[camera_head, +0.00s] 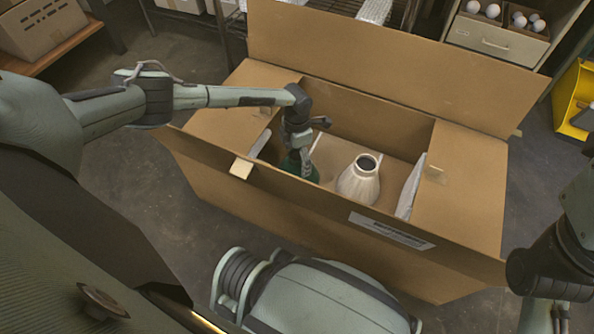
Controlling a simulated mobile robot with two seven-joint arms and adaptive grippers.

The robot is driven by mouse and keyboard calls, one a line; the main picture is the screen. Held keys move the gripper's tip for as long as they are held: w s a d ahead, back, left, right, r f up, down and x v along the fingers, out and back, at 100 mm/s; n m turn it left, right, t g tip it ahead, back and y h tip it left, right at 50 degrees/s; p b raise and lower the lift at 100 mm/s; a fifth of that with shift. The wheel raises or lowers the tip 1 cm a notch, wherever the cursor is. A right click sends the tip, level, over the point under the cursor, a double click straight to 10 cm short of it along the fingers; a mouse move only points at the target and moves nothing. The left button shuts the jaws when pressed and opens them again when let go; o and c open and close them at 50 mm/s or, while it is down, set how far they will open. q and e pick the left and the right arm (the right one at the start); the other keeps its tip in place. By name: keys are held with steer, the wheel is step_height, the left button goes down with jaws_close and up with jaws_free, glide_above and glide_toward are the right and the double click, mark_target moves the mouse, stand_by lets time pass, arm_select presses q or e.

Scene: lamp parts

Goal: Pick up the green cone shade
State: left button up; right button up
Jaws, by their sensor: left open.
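The green cone shade (309,172) is inside the large open cardboard box (330,222), in its left part. Only some of its dark green surface shows, as my left gripper and the box's front wall cover the rest. My left gripper (302,153) reaches down into the box right at the shade's top. It is open; I cannot tell whether its fingers touch the shade. A cream cone shade (358,183) stands in the box to the right of the green one. My right arm shows at the right edge, but its gripper is out of view.
The box's raised back flap (390,65) stands tall behind the opening, and side flaps spread left and right. White panels line the box inside, one (410,188) leaning at the right. A yellow bin (574,100) and a drawer unit (497,40) stand behind at right.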

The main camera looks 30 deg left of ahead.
arm_select(q)
steer(key=c, duration=1.9)
jaws_close()
steer(key=shift+r, duration=0.15)
